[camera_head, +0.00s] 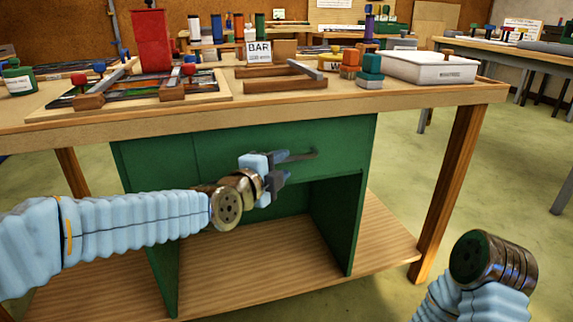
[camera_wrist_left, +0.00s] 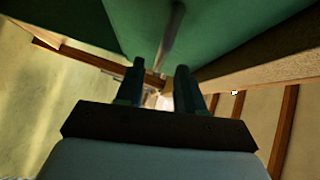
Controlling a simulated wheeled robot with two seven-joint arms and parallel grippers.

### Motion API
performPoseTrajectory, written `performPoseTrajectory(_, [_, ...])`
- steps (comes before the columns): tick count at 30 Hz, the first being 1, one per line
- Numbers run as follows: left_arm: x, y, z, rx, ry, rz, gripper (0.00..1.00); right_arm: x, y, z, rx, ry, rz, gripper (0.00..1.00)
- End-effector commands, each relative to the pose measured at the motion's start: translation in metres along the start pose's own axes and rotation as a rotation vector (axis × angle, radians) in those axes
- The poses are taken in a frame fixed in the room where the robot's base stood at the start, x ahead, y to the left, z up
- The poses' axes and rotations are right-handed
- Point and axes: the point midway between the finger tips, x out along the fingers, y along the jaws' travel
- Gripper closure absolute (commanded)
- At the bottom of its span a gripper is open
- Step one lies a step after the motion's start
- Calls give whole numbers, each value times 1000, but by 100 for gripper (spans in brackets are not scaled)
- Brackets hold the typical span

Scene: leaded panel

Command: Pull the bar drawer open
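The bar drawer's green front (camera_head: 345,135) is at the top of the green cabinet under the bench, and it looks flush with the cabinet. A grey bar handle (camera_head: 306,155) stands on it; it also shows in the left wrist view (camera_wrist_left: 172,38). My left gripper (camera_head: 293,166) is at the handle, with its fingers apart. In the left wrist view my left gripper (camera_wrist_left: 160,82) has a clear gap, and the handle lines up with it. I cannot tell whether the fingers touch the handle. My right wrist is at the lower right; its fingers are out of view.
The bench top (camera_head: 420,98) carries a card reading BAR (camera_head: 259,52), a white tray (camera_head: 430,67), a red block (camera_head: 151,40) and wooden frames. Below the drawer is an open bay above a slatted shelf (camera_head: 380,240). A wooden leg (camera_head: 450,190) stands at the right.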

Motion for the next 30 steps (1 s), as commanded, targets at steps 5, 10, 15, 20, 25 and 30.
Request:
performPoseTrajectory(5, [24,1,0,-1,0,1,62,1,0,0,0,0,0,42])
performPoseTrajectory(10, [31,0,0,-2,0,0,62,1,0,0,0,0,0,42])
performPoseTrajectory(15, [32,0,0,-2,0,0,62,1,0,0,0,0,0,42])
performPoseTrajectory(20, [31,0,0,-2,0,0,79,1,0,0,0,0,0,42])
performPoseTrajectory(25, [31,0,0,-2,0,0,100,1,0,0,0,0,0,42])
performPoseTrajectory(30, [31,0,0,-2,0,1,100,1,0,0,0,0,0,42])
